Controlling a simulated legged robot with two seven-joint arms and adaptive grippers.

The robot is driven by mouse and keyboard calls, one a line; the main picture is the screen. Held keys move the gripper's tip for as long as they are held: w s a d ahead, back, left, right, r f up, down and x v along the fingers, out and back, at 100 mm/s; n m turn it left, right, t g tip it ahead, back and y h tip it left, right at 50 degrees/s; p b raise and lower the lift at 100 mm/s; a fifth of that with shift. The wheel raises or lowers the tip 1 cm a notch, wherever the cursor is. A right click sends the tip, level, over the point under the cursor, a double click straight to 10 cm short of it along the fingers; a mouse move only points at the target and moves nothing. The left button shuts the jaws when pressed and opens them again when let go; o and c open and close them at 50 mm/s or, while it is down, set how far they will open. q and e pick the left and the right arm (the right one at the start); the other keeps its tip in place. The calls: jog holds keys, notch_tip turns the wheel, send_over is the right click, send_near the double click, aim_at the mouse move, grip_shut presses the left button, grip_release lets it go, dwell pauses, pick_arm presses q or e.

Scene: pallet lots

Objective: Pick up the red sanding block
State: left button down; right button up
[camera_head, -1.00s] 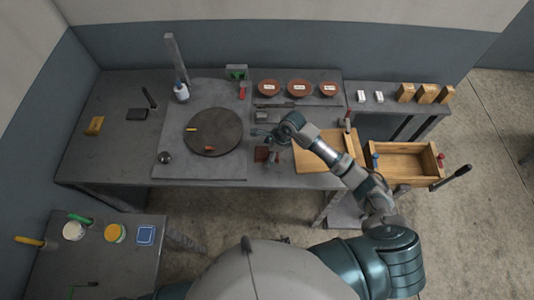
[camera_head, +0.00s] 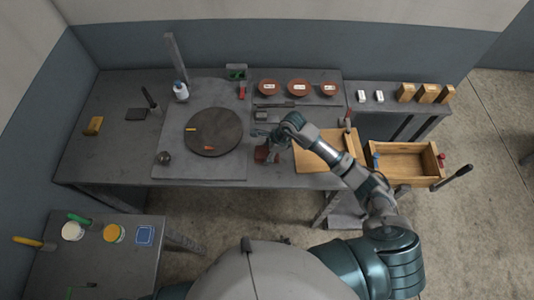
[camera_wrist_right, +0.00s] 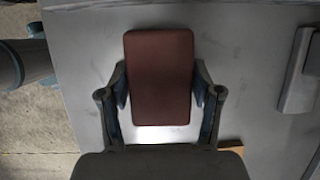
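The red sanding block (camera_wrist_right: 160,78) is a dull red, rounded rectangle. In the right wrist view it lies between the two fingers of my right gripper (camera_wrist_right: 160,88), one finger close along each long side. Whether both fingers press on it cannot be told. In the head view the block (camera_head: 262,154) shows partly, at the front of the grey table, left of the wooden board. My left gripper is not in view.
A round dark turntable (camera_head: 214,132) lies to the left of the block. The wooden board (camera_head: 318,155) lies to the right, with an open wooden box (camera_head: 400,146) beyond it. A small grey block (camera_head: 260,115) and three reddish bowls (camera_head: 299,88) are behind the gripper.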

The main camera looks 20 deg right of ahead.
jog(key=shift+c, duration=0.6)
